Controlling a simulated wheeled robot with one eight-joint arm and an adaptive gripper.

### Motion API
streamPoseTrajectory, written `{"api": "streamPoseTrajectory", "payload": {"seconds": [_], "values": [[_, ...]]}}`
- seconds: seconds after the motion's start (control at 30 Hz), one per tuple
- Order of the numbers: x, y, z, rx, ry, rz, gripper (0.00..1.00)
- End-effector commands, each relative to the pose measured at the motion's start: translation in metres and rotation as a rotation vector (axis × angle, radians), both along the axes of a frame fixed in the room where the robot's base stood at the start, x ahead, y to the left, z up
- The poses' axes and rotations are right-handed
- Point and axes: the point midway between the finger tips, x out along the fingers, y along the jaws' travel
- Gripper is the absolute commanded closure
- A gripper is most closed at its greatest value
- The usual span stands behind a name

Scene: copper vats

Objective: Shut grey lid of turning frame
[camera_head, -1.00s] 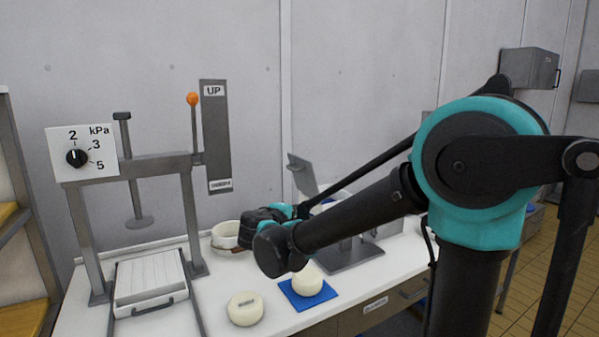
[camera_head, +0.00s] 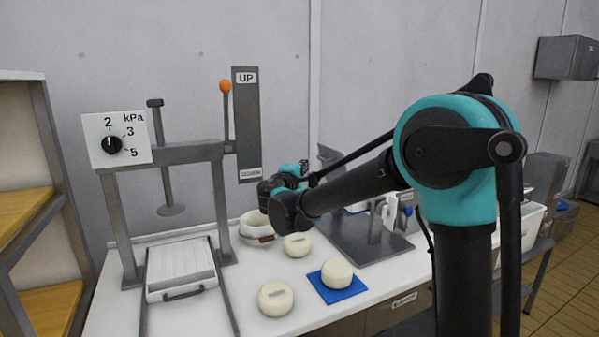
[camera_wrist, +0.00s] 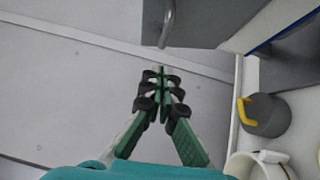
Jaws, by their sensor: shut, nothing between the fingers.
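The turning frame stands at the right of the bench in the head view, partly hidden behind my arm. Its grey lid (camera_head: 329,156) stands raised and tilted above its grey base plate (camera_head: 350,240). In the wrist view a grey panel (camera_wrist: 208,18) with a bar handle (camera_wrist: 169,22), apparently this lid, fills the top edge. My gripper (camera_wrist: 160,72) is shut and empty, its green fingertips together just below the panel; I cannot tell whether they touch it. In the head view my arm's end is left of the frame, and the fingers are not clear.
A press (camera_head: 165,152) with a lever stands at the left, a slatted white mould (camera_head: 182,262) below it. Pale cheeses (camera_head: 276,298) lie in front, one on a blue mat (camera_head: 345,288). A white bowl (camera_head: 250,226) is behind. A yellow-handled grey object (camera_wrist: 268,114) is at the right.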

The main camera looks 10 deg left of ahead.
Motion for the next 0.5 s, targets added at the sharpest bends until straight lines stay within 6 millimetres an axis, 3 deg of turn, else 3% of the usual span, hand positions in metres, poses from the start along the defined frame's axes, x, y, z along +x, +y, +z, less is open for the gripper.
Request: {"api": "streamPoseTrajectory", "payload": {"seconds": [0.2,0.5], "values": [[0.015,-0.026,0.002,0.0,0.0,-0.001,1.0],[0.02,-0.033,0.003,0.0,0.0,0.001,1.0]]}}
